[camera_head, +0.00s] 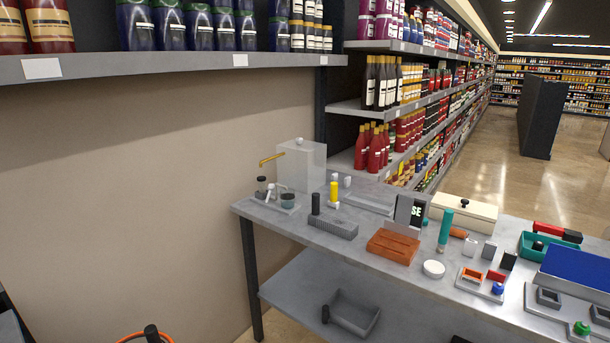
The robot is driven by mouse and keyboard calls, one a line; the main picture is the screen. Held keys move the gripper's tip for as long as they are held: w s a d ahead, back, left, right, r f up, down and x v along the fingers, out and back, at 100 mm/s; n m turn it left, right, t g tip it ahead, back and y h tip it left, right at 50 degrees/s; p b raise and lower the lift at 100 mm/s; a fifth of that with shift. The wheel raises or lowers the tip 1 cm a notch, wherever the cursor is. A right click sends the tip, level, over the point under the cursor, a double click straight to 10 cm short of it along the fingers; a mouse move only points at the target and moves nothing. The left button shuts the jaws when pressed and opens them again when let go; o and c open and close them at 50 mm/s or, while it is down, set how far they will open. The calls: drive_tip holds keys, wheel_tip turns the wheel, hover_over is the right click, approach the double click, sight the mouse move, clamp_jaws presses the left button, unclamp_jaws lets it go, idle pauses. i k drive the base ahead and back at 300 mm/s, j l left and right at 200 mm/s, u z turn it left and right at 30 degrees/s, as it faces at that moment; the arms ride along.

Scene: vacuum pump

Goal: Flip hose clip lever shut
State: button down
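At the left end of the grey worktable (385,262) stands a pale, see-through box (302,165) with a small knob on top. A brass-coloured lever or arm (271,159) sticks out from its upper left, slightly tilted. In front of the box is a small grey base (275,207) with a dark-topped post, a small white fitting (268,191) and a dark-topped cup (287,199). These parts are too small to tell which is the hose clip, or how its lever stands. My gripper is not in view.
A grey ribbed block (333,228), an orange-brown block (393,246), a teal cylinder (445,230) and a white round dish (433,269) stand to the right. A blue-lidded box (577,271) is farther right. A grey bin (352,312) sits on the lower shelf. A stocked shelf overhangs behind.

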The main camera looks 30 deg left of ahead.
sight(271, 187)
drive_tip(key=i+j+u, duration=0.2)
drive_tip(key=i+u, duration=0.2)
drive_tip(key=i, duration=0.25)
drive_tip(key=i+u, duration=0.35)
drive_tip(key=i, duration=0.3)
drive_tip(key=i+l+u, duration=0.25)
drive_tip(key=i+u, duration=0.15)
drive_tip(key=i, duration=0.25)
drive_tip(key=i+u, duration=0.15)
drive_tip(key=i, duration=0.35)
